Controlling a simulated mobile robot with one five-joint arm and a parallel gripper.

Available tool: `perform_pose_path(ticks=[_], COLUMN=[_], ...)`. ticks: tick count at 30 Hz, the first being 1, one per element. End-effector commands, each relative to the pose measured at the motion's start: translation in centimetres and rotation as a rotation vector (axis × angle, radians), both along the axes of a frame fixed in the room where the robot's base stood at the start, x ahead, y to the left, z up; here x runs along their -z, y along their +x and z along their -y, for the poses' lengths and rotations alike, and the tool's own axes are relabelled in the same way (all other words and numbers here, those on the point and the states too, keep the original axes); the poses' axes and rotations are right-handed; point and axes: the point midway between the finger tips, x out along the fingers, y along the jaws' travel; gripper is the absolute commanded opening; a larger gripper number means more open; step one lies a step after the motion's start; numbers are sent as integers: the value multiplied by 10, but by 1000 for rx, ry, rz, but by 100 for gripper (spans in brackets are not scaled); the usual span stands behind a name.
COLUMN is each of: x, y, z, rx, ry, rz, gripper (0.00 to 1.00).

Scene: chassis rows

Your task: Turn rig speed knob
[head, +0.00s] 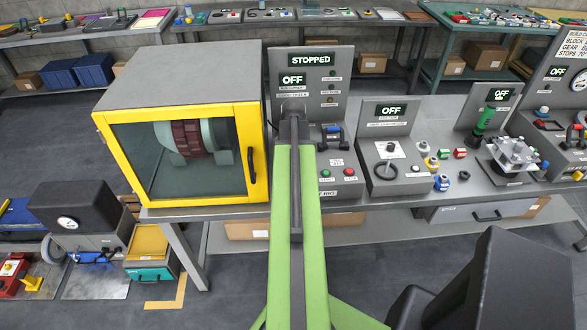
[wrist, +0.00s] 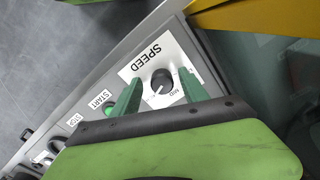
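The speed knob (wrist: 161,81) is a round black knob with a white pointer line, on a white plate marked SPEED and MID. My gripper (wrist: 160,76) is open, with one green finger on each side of the knob in the wrist view. Gaps show between the fingers and the knob; I cannot tell how far above it they are. In the head view my arm hides the knob on the rig panel (head: 340,110). The panel's displays read STOPPED and OFF.
A yellow-framed guard box (head: 180,75) with a drum inside stands left of the panel. A green START button (head: 326,173) and a red button (head: 349,172) sit low on the panel. Another control panel (head: 388,115) stands to the right.

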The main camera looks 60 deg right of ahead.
Motion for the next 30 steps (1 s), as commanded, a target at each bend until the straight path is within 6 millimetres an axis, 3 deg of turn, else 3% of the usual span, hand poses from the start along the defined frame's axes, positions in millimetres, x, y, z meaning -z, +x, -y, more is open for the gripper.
perform_pose_path(ticks=[11, 17, 30], x=[-12, -48, -149], y=[1, 1, 0], z=[0, 0, 0], rx=[-1, -1, -1], ry=[0, 0, 0], rz=[2, 2, 1], gripper=[52, 52, 52])
